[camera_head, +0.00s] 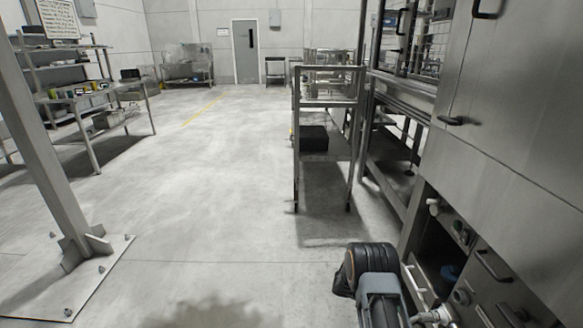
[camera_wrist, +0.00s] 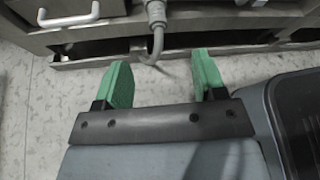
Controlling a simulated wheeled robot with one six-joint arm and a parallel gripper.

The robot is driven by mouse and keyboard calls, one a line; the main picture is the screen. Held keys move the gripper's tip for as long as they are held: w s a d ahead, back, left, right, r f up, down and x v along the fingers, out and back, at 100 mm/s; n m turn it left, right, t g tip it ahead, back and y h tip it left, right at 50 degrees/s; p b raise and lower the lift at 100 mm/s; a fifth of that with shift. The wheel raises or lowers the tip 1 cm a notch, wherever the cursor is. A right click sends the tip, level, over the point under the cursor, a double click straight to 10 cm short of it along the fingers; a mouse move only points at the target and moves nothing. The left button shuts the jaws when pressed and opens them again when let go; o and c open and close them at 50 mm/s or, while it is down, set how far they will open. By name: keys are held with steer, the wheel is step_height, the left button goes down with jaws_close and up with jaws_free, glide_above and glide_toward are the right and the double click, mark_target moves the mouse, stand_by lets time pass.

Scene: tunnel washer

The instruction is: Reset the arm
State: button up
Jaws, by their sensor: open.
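My gripper (camera_wrist: 160,80) shows in the wrist view with two green fingers spread apart and nothing between them. It points toward the lower front of a grey cabinet (camera_wrist: 220,25), with a grey hose and fitting (camera_wrist: 157,25) just beyond the fingertips. I cannot tell whether the fingers touch anything, but a gap seems to lie ahead of them. In the head view, part of my arm shows at the bottom, close to the machine on the right; the gripper fingers do not show there.
The large grey machine (camera_head: 510,130) with handles and pipe fittings fills the right side. A metal rack (camera_head: 328,72) stands ahead of it. A steel post (camera_head: 45,150) on a floor plate stands left, near a workbench (camera_head: 120,90). Floor (camera_head: 210,190) between them is clear.

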steer(key=s+a+r+m+y+p, duration=0.1)
steer(key=a+r+m+p, duration=0.2)
steer(key=r, duration=0.7)
steer(key=a+r+m+y+p, duration=0.15)
steer(key=r+p, duration=0.35)
steer(key=r, duration=0.6)
steer(key=s+a+r+m+t+y+p, duration=0.2)
steer(key=s+a+r+m+y+p, duration=0.1)
steer(key=r, duration=1)
steer(key=s+a+r+m+t+y+p, duration=0.2)
steer(key=s+a+r+m+y+p, duration=0.2)
steer(key=r+p, duration=0.8)
steer(key=s+a+r+m+t+y+p, duration=0.2)
steer(key=s+a+r+m+p, duration=0.4)
steer(key=s+a+r, duration=0.4)
steer(key=shift+s+a+r+m+y+p, duration=0.3)
steer(key=shift+s+r+y+p, duration=0.45)
steer(key=shift+r, duration=2.35)
steer(key=shift+s+d, duration=0.1)
steer(key=shift+d, duration=0.05)
